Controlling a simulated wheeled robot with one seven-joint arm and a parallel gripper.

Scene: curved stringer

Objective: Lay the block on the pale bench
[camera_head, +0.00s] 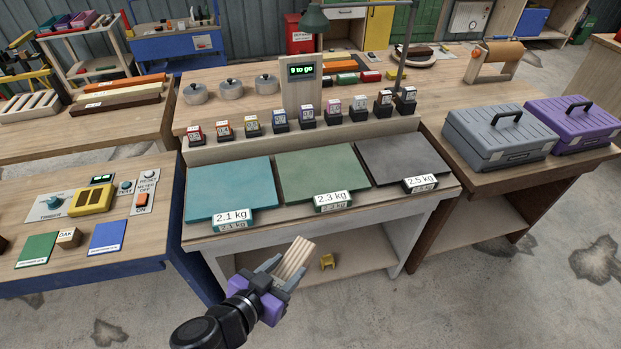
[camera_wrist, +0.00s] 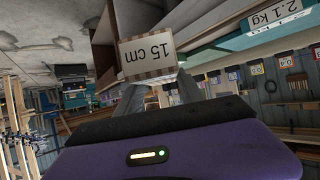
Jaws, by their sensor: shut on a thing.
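My gripper (camera_head: 279,272) is shut on a pale, striped wooden block (camera_head: 297,256), held in the air in front of the middle bench. In the wrist view the block (camera_wrist: 148,56) shows an end face marked "15 cm", upside down, between the fingers. The middle bench has a pale frame (camera_head: 428,212) and seems to be the pale bench. On its top lie a teal mat (camera_head: 228,185), a green mat (camera_head: 322,172) and a grey mat (camera_head: 403,158), with tags 2.1 kg, 2.3 kg and 2.5 kg. No block lies on these mats.
A row of small labelled stands (camera_head: 306,115) lines the back of the pale bench. A display (camera_head: 302,70) behind reads "0 to go". A blue-framed bench (camera_head: 90,215) with controls is at left. Grey (camera_head: 500,133) and purple (camera_head: 572,122) toolboxes stand at right.

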